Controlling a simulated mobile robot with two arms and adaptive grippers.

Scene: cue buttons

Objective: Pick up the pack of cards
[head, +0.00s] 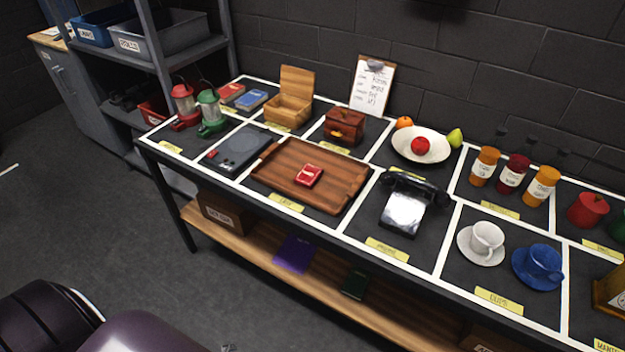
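A small red pack with a pale marking (308,175), which looks like a pack of cards, lies flat on the brown wooden tray (275,174) in the table's front row. A red flat box (231,92) and a blue flat box (251,101) lie side by side at the back left, behind the lanterns; they may also be card packs, but their print is too small to read. Neither of my grippers shows in the head view.
The black table is divided by white lines. A grey flat device (238,148) is left of the tray, a black telephone (405,208) right. Behind stand a wooden box (289,108) and dark red box (344,126). A green lantern (210,112) stands at left.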

